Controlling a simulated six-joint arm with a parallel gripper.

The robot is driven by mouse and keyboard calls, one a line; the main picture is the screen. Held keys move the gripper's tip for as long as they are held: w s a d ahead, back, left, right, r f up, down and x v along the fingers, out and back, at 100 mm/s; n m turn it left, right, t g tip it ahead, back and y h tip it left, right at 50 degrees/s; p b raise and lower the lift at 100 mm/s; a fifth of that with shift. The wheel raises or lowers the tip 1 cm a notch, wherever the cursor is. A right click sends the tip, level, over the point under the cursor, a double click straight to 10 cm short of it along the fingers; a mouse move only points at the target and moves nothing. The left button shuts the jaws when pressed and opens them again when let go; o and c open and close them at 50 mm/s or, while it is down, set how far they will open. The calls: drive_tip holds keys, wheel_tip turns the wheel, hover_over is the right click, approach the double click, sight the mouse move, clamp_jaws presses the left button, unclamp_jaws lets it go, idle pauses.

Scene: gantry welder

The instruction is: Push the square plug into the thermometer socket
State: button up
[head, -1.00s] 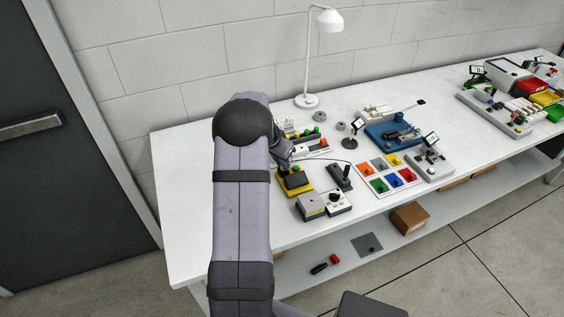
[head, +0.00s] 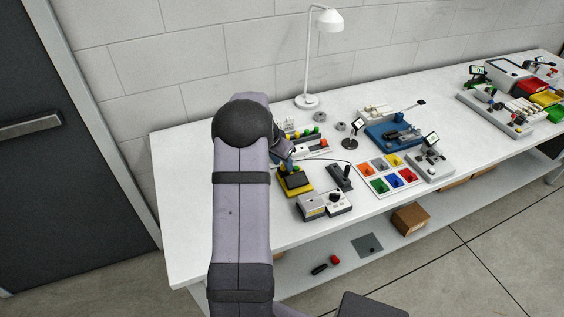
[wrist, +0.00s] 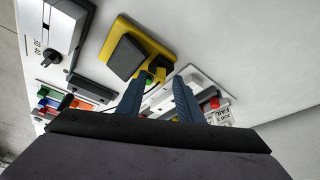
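A yellow device with a dark square screen (head: 295,182) stands on the bench beside my forearm. I take it to be the thermometer. It also shows in the wrist view (wrist: 163,52), tilted, with a green round part close to my fingertips. My gripper (wrist: 160,80) has its two blue fingers apart, with their tips beside the lower edge of the yellow device. In the head view my arm covers most of the gripper.
A tray of coloured bins (head: 388,174) lies further right. A white lamp (head: 307,100) stands behind. The bench's left end is clear.

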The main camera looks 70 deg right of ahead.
drive_tip(key=shift+r, duration=0.1)
drive_tip(key=b+v, duration=0.2)
drive_tip(key=v, duration=0.5)
drive_tip(key=shift+a, duration=0.1)
idle(0.6)
